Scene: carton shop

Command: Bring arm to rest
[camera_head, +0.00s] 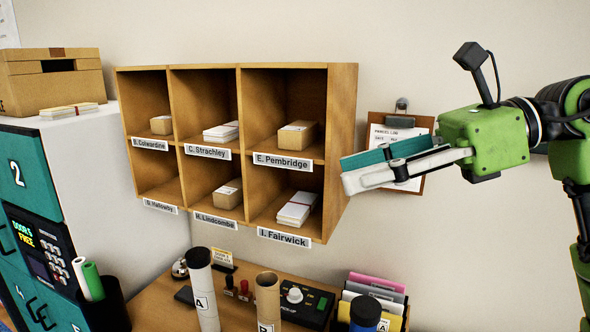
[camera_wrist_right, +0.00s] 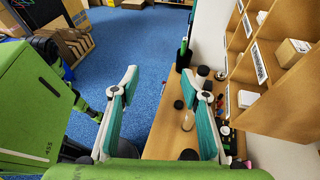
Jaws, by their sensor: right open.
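My right arm, green and grey, reaches in from the right in the head view. Its gripper (camera_head: 345,172) points left, in front of the wall and just right of the wooden pigeonhole shelf (camera_head: 343,130). In the right wrist view the two teal-padded fingers of the right gripper (camera_wrist_right: 160,78) stand wide apart with nothing between them. The desk and floor show beyond them. The gripper partly covers a clipboard (camera_head: 417,183) on the wall. My left gripper does not show in the head view.
The shelf holds small boxes and envelope stacks above name labels. Below is a desk (camera_head: 153,300) with cardboard tubes (camera_head: 267,300), a black device (camera_head: 307,303) and colourful folders (camera_head: 375,285). A teal locker (camera_head: 25,185) stands at left. Bare wall lies below the right gripper.

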